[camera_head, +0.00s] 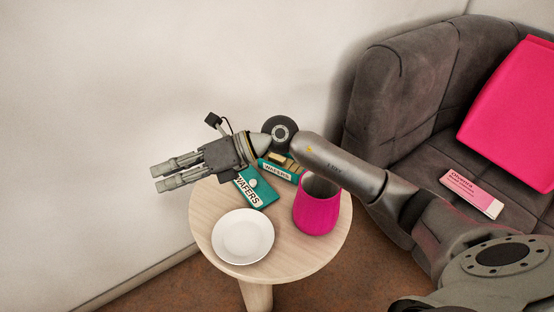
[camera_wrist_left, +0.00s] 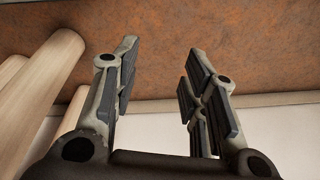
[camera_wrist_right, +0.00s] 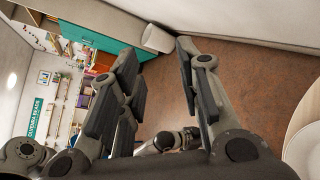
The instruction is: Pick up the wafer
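A teal wafer pack (camera_head: 262,195) lies on the round table in the head view, its upper left part hidden by my right gripper. A second teal wafer pack (camera_head: 278,172) is behind it, partly covered by my right arm. My right gripper (camera_head: 157,178) reaches past the packs, its fingers pointing left beyond the table's left edge. In the right wrist view this gripper (camera_wrist_right: 158,55) has its fingers apart with nothing between them. My left gripper (camera_wrist_left: 160,55) is outside the head view; its wrist view shows it open and empty.
The round wooden table (camera_head: 208,213) also bears a white plate (camera_head: 243,236) at the front and a pink vase (camera_head: 317,208) at the right. A grey sofa (camera_head: 395,90) with a pink cushion (camera_head: 515,110) and a pink box (camera_head: 472,193) stands at the right.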

